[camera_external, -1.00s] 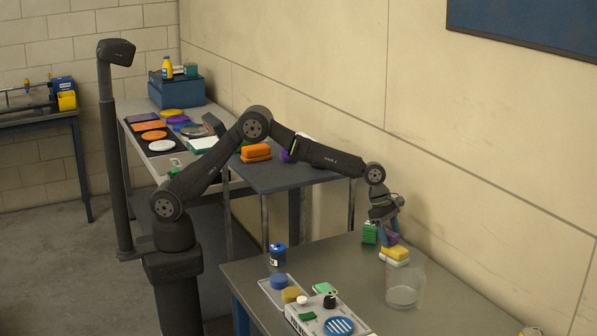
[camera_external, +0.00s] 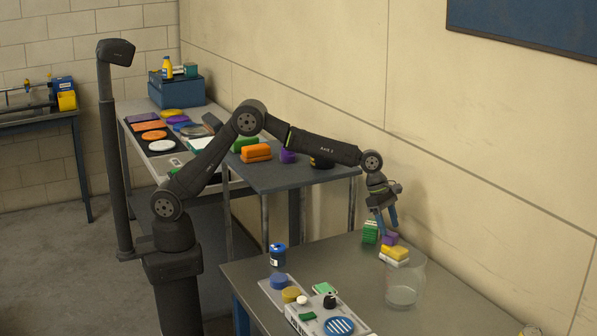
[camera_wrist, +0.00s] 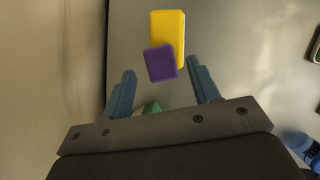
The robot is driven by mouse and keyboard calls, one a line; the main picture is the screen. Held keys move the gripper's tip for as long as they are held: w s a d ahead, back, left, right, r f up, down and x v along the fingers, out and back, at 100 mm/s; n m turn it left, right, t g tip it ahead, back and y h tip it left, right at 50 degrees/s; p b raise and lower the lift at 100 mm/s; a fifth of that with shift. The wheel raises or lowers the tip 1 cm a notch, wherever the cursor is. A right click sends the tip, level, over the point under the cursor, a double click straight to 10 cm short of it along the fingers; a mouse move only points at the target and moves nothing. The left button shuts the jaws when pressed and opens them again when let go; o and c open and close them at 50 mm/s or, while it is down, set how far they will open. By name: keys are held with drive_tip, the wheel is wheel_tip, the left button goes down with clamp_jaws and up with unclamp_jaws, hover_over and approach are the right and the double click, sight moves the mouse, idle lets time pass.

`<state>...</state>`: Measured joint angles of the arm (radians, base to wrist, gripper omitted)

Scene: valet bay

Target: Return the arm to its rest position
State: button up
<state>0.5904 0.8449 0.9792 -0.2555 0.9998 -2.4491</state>
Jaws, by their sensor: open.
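My gripper (camera_external: 388,221) is open and empty, with blue fingers pointing down above the front table near the wall. It has a gap below it to a purple block (camera_external: 390,239) and a yellow sponge (camera_external: 395,252) that lies on a white one. In the wrist view my gripper (camera_wrist: 160,88) has its fingers spread, with the purple block (camera_wrist: 160,63) and the yellow block (camera_wrist: 167,35) ahead and between them. A green block (camera_external: 370,232) stands left of the purple one; part of it shows between the fingers in the wrist view (camera_wrist: 151,107).
A clear container (camera_external: 404,290) stands in front of the sponges. A blue can (camera_external: 277,255) and a grey tray of pads (camera_external: 268,293) are on the table's left. An orange sponge stack (camera_external: 256,152) is on the rear table. The wall (camera_external: 480,165) is close on the right.

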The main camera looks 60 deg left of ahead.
sight(391, 233)
drive_tip(key=x, duration=0.3)
drive_tip(key=shift+d+f, duration=0.1)
drive_tip(key=shift+f, duration=0.3)
wheel_tip(391, 233, up, 5)
drive_tip(key=shift+f, duration=0.1)
drive_tip(key=s+d+r, duration=0.2)
drive_tip(key=s+r, duration=0.1)
drive_tip(key=s, duration=0.3)
drive_tip(key=s+d+r, duration=0.3)
drive_tip(key=s+r, duration=0.1)
drive_tip(key=s, duration=0.1)
drive_tip(key=s+a+f+m+g, duration=0.1)
drive_tip(key=s+a+f+m, duration=0.15)
drive_tip(key=s, duration=1.25)
drive_tip(key=s+a+f+m+g, duration=0.1)
drive_tip(key=s+f+m, duration=0.15)
drive_tip(key=s, duration=1.15)
drive_tip(key=shift+n, duration=0.3)
drive_tip(key=w+f, duration=0.4)
drive_tip(key=w, duration=0.1)
drive_tip(key=w+a+f, duration=0.1)
drive_tip(key=w+f, duration=0.1)
drive_tip(key=w, duration=0.1)
drive_tip(key=shift+a, duration=0.15)
drive_tip(key=shift+w+f, duration=0.25)
drive_tip(key=shift+w, duration=0.15)
